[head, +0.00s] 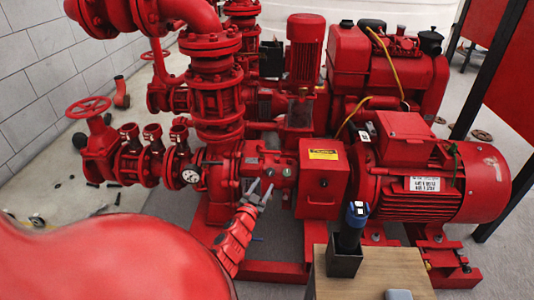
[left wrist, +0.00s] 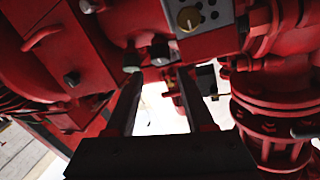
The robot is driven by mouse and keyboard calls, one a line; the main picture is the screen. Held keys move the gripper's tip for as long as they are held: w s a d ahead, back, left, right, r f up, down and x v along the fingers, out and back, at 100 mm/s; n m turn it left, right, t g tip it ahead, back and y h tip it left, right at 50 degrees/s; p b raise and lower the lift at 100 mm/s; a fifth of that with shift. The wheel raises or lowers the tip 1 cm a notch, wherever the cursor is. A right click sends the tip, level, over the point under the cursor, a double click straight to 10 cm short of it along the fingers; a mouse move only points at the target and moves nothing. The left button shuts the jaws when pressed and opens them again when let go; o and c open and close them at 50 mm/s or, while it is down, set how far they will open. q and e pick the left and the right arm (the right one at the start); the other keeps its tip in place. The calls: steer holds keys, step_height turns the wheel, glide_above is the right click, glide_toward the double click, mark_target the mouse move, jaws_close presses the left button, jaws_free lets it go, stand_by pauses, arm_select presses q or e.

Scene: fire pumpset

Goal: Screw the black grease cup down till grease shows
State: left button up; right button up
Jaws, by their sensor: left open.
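My left gripper (head: 261,191) reaches up from the lower left to the red bearing housing (head: 266,165) between the pump and the red guard box. Its two fingers are apart with nothing held between them. In the left wrist view the gripper (left wrist: 158,75) shows open, with its fingertips near the red machine. A small black knob-like part (left wrist: 160,49), which looks like the grease cup, lies just beyond the fingertips, roughly between them in the picture. A green-tipped part (left wrist: 131,61) is beside it, near the left finger. I cannot see any grease. My right gripper does not show.
A red motor (head: 440,180) stands on the right. A wooden table (head: 375,275) at the front holds a black holder (head: 343,262) with a blue-topped item (head: 355,215). A pressure gauge (head: 191,175) and red valves (head: 130,155) are left of the gripper.

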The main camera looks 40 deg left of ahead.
arm_select(q)
steer(key=p+v, duration=0.2)
steer(key=v, duration=0.8)
steer(key=shift+s, duration=0.3)
steer(key=shift+d, duration=0.1)
steer(key=shift+d+f, duration=0.1)
